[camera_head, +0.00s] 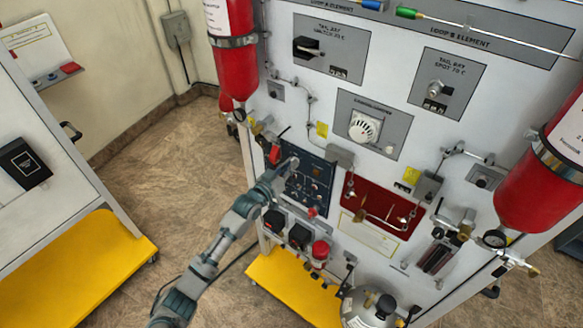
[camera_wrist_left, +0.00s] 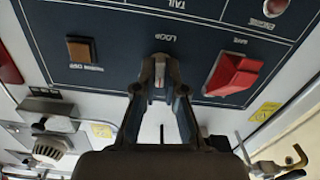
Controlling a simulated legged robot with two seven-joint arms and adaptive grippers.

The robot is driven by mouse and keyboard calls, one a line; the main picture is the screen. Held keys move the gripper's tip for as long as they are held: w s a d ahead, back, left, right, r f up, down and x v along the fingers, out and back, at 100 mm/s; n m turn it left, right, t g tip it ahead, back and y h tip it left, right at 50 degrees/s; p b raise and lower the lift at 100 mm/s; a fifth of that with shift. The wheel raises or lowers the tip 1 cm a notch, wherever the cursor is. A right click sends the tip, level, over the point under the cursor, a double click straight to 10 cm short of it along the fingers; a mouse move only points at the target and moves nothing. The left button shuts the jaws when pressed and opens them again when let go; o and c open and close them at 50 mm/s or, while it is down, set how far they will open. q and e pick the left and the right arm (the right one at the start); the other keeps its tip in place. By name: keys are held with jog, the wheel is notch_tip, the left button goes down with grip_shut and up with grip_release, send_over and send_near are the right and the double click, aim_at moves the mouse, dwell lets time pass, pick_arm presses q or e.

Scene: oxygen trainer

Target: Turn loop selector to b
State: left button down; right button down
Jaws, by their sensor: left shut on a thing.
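My left gripper (camera_wrist_left: 160,62) is at the dark blue panel (camera_wrist_left: 110,30), just under the upside-down LOOP label in the left wrist view. Its fingers close on the small grey loop selector (camera_wrist_left: 160,78), which is mostly hidden between them. Which position the selector points to cannot be read. In the head view my left arm reaches from the bottom left to the upper part of the same panel (camera_head: 318,178), with the gripper (camera_head: 288,166) against it. The selector is too small to make out there. My right gripper is not in view.
A red switch (camera_wrist_left: 235,73) sits close to the right of the fingers in the wrist view, and a brown square button (camera_wrist_left: 81,50) to the left. Red cylinders (camera_head: 232,50) flank the trainer's white front. A yellow-based cabinet (camera_head: 85,270) stands at left, with open floor between.

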pick_arm(q)
jog(key=m, duration=1)
jog(key=shift+d+r, duration=0.1)
jog(key=shift+r, duration=0.1)
jog(key=shift+s+d+f+m+p, duration=0.1)
jog(key=shift+m+p, duration=0.2)
